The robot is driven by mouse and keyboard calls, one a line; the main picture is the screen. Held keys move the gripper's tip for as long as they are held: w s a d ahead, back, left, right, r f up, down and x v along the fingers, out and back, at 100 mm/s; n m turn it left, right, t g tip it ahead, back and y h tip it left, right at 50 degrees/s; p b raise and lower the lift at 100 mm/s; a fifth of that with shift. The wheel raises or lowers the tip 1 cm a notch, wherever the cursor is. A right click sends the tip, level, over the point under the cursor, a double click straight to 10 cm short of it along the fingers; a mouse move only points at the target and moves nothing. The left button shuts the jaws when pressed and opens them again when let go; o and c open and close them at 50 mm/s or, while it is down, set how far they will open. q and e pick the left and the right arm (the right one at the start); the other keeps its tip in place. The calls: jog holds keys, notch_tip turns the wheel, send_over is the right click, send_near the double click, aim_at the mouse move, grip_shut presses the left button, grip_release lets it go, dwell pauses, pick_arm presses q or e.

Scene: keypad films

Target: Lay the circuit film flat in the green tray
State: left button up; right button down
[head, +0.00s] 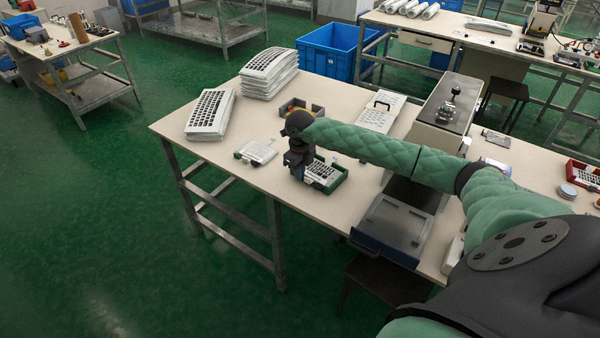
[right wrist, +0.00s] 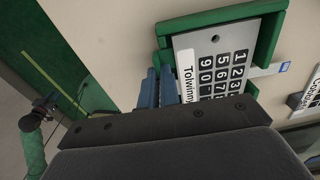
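The green tray (head: 342,186) stands on the bench near its front edge, and its rim (right wrist: 271,32) fills the top of the right wrist view. A grey keypad sheet (head: 322,172) with black number keys (right wrist: 214,62) lies in it. A narrow pale strip with a blue end (right wrist: 284,67) sticks out past the tray's side; I cannot tell which layer it belongs to. My right gripper (right wrist: 158,88) points down at the tray's left side, its blue fingers side by side, beside the sheet with nothing visible between them. My left gripper is out of view.
A pale flat panel (head: 257,152) lies left of the tray. A grey parts box (head: 314,111) is behind it. Stacks of keypad sheets (head: 269,72) stand at the back left. A blue-fronted drawer unit (head: 390,229) is to the right.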

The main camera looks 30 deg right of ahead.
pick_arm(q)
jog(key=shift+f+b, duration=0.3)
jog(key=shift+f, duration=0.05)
pick_arm(e)
jog(key=shift+f, duration=0.3)
jog(key=c, duration=1.6)
grip_release()
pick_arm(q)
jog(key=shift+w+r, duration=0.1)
pick_arm(e)
jog(key=shift+o, duration=0.2)
